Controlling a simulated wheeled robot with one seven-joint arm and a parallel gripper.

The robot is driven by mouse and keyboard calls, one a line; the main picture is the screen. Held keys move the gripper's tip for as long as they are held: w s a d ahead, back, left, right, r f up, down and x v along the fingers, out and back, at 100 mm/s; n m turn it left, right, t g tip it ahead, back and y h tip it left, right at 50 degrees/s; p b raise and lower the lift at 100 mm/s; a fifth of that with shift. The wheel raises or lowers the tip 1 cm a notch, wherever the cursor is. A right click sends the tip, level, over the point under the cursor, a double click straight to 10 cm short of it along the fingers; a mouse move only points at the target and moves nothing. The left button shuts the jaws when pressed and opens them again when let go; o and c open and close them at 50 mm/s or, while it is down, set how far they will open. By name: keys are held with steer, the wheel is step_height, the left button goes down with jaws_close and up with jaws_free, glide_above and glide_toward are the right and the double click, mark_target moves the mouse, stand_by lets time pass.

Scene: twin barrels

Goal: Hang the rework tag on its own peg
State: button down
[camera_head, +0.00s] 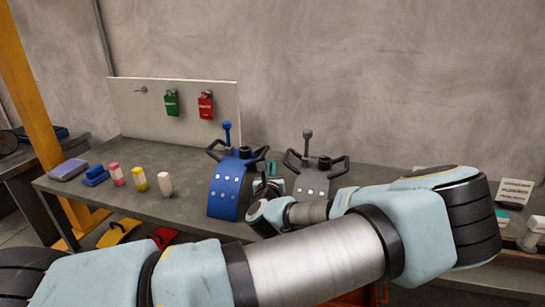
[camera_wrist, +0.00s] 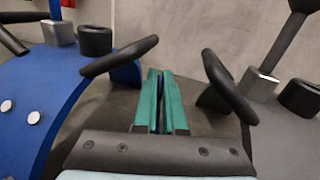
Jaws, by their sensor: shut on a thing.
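My gripper (camera_head: 271,167) is between the blue and grey barrels. Its two green fingers (camera_wrist: 160,100) are close together in the wrist view, with a thin dark-blue sliver (camera_wrist: 161,95) between them. The sliver is seen edge-on, so I cannot tell its shape or any label. A bare peg (camera_head: 140,90) sticks out of the pale board at the left. A green tag (camera_head: 171,103) and a red tag (camera_head: 206,105) hang to the right of it. Their writing is too small to read.
The blue barrel (camera_head: 228,190) and grey barrel (camera_head: 313,187) have black handles standing close on both sides of my gripper. Several small bottles and blocks, including a yellow-white bottle (camera_head: 138,180), stand on the grey bench (camera_head: 110,200). The pale board (camera_head: 125,110) stands at the bench's back.

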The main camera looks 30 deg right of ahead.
steer(key=p+v, duration=0.7)
steer(key=v, duration=2.9)
steer(key=shift+a, duration=0.15)
steer(key=shift+s, duration=0.1)
